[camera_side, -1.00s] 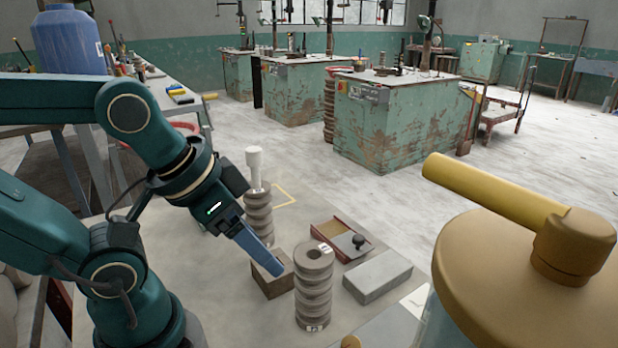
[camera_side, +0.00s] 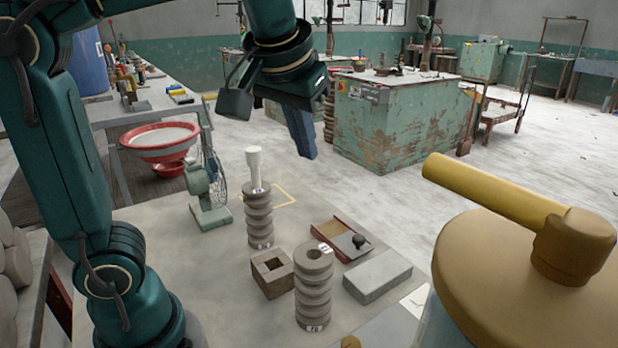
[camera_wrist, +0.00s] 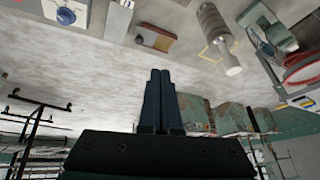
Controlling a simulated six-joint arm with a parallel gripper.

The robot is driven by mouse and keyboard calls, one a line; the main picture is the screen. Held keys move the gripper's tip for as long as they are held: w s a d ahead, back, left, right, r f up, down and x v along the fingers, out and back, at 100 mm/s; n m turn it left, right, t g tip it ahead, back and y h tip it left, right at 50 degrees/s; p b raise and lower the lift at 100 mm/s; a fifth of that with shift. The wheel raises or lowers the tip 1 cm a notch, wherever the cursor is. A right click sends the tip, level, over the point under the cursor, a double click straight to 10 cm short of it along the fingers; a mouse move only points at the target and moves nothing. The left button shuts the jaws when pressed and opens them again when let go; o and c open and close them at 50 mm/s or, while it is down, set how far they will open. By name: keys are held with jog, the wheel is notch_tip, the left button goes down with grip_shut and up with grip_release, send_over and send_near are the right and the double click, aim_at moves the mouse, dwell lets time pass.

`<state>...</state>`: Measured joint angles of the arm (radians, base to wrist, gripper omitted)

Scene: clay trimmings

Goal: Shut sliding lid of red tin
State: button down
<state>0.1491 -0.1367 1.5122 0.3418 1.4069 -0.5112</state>
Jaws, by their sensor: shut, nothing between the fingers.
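The red tin (camera_side: 318,231) lies on the bench right of centre in the side view. Its grey sliding lid (camera_side: 345,244) with a black knob (camera_side: 359,241) covers the right part, and the brown inside shows at the left. My gripper (camera_side: 308,154) is shut and empty, raised high above the bench and apart from the tin. Its two fingers meet in the wrist view (camera_wrist: 160,72).
A stack of grey rings (camera_side: 313,292) stands in front of the tin, by a block with a square hole (camera_side: 263,284). A grey slab (camera_side: 377,275) lies right of it. Another ring stack (camera_side: 258,217) with a white top and a fan (camera_side: 209,190) stand farther left.

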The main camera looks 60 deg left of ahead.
jog(key=w+d+f+n+g+y, duration=0.1)
jog(key=w+d+f+y, duration=0.1)
jog(key=w+d+f, duration=0.3)
jog(key=w+d+f+y, duration=0.1)
jog(key=w+d+f, duration=0.2)
jog(key=w, duration=0.5)
jog(key=m, duration=0.1)
send_near(365, 249)
jog(key=shift+g+y, duration=0.3)
jog(key=shift+g, duration=0.1)
jog(key=w+f, duration=0.1)
jog(key=d+f, duration=0.1)
jog(key=w+f, duration=0.1)
jog(key=shift+w+d+f, duration=0.25)
jog(key=shift+w+d, duration=0.1)
jog(key=shift+d, duration=0.05)
jog(key=shift+a+f, duration=0.1)
jog(key=shift+a, duration=0.25)
jog(key=shift+s+a, duration=0.2)
jog(key=shift+a, duration=0.6)
jog(key=shift+s+a, duration=0.25)
jog(key=shift+a, duration=0.6)
